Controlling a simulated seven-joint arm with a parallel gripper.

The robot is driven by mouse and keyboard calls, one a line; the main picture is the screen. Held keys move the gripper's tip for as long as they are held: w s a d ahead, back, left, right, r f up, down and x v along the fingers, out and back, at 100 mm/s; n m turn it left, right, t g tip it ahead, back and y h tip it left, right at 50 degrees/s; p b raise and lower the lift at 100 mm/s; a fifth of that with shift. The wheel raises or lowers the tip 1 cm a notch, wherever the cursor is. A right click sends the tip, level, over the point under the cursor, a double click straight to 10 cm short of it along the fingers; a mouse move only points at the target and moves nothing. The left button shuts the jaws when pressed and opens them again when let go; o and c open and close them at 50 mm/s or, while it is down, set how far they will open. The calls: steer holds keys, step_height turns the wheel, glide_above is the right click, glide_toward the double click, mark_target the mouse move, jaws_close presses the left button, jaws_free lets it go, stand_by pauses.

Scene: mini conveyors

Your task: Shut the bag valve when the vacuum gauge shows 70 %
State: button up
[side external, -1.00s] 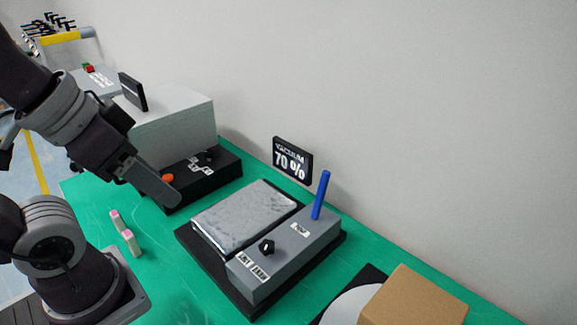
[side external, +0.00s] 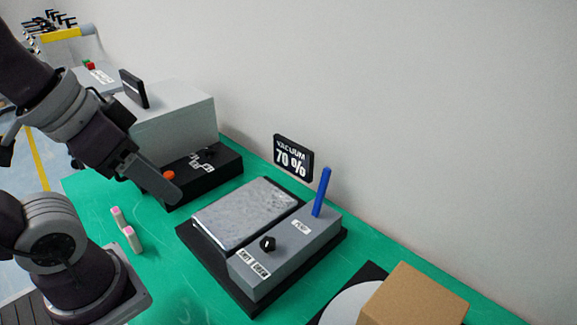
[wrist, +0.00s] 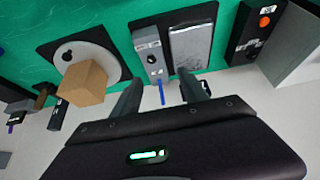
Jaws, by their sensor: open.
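The vacuum gauge (side external: 293,158) is a black panel that reads "VACUUM 70 %" in the side external view. In front of it is a grey unit (side external: 290,257) with a black knob (side external: 267,244), white labels and an upright blue lever (side external: 321,193). The labels by the knob are too small to read surely. A silver bag (side external: 243,214) lies flat beside the unit. My gripper (side external: 172,196) is open and empty, left of the bag and apart from the unit. In the wrist view the blue lever (wrist: 161,92) shows between the fingers, and the knob (wrist: 153,60) beyond.
A black control box (side external: 205,170) with an orange button (side external: 168,174) stands behind my gripper, before a grey machine (side external: 175,125). A cardboard box (side external: 415,298) is at the front right.

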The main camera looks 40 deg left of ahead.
steer(key=m+t+y, duration=0.6)
steer(key=m+y, duration=0.7)
steer(key=m, duration=1.3)
glide_toward(268, 248)
steer(key=x, duration=0.9)
steer(key=shift+w+a+f, duration=0.15)
steer(key=shift+w+a, duration=0.05)
steer(key=shift+a, duration=0.05)
steer(key=shift+w+a, duration=0.2)
jaws_close()
